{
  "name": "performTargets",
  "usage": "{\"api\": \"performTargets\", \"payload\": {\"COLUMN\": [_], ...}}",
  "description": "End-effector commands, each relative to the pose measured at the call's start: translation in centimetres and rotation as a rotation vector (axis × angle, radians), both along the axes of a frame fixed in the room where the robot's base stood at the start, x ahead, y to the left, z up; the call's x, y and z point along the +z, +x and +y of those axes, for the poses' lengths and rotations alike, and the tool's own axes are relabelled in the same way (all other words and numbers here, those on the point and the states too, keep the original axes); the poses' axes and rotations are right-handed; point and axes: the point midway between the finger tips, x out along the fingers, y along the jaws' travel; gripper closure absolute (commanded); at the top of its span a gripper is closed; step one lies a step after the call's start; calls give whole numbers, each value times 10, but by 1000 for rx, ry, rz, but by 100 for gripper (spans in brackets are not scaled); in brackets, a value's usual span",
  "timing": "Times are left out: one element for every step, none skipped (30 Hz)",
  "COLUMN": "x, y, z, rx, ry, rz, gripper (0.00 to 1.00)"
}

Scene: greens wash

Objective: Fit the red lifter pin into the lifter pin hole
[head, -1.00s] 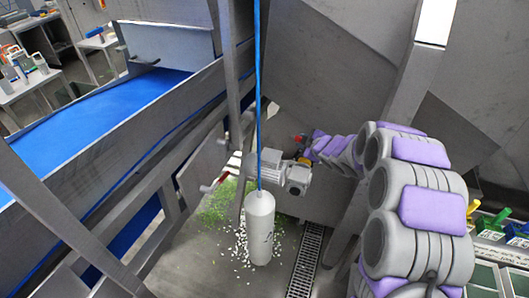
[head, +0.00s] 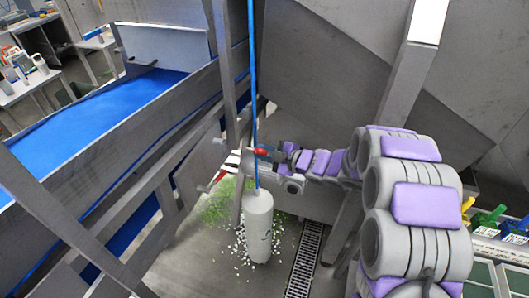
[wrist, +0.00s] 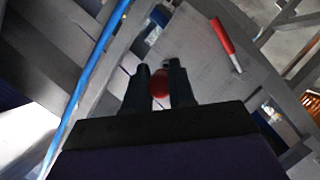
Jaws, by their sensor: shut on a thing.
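My gripper (wrist: 160,85) is shut on a red rounded piece, which I take to be the red lifter pin (wrist: 159,84). Only its red end shows between the two black fingers in the wrist view; the rest is hidden. In the head view the red pin (head: 264,152) shows at the end of my stretched arm, just right of the blue hose. My gripper is near the conveyor frame there. A small dark spot lies just past the fingertips in the wrist view; I cannot tell whether it is the lifter pin hole.
A white cylinder (head: 258,225) hangs on a blue hose (head: 253,90) close in front of my gripper. A red handle (wrist: 222,36) is ahead in the wrist view. The blue conveyor (head: 110,118) and grey beams stand left. Green and white scraps lie on the floor.

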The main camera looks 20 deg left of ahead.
Motion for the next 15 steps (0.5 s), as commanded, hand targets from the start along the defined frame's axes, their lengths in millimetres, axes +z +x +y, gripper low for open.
{"api": "performTargets", "payload": {"x": [-1,-1,-1,-1,-1,-1,-1,-1,-1,-1,-1,-1,-1,-1,-1], "y": [0,0,0,0,0,1,1,1,1,1,2,2,2,2,2], "z": [1,1,5,7,9,12,15,17,19,21,23,26,28,30,32], "rx": [1,1,2,2,2,2,3,3,2,2,2,3,3,3,3], "ry": [-3,-4,-3,-3,-3,-3,-3,-3,-3,-3,-2,-1,-2,-2,-1], "rz": [-1,0,-1,-1,-1,-1,-1,-1,-1,-1,-1,-1,-1,-1,-1], "gripper": [100,100,100,100,100,100,100,100,100,100,100,100,100,100,100]}}
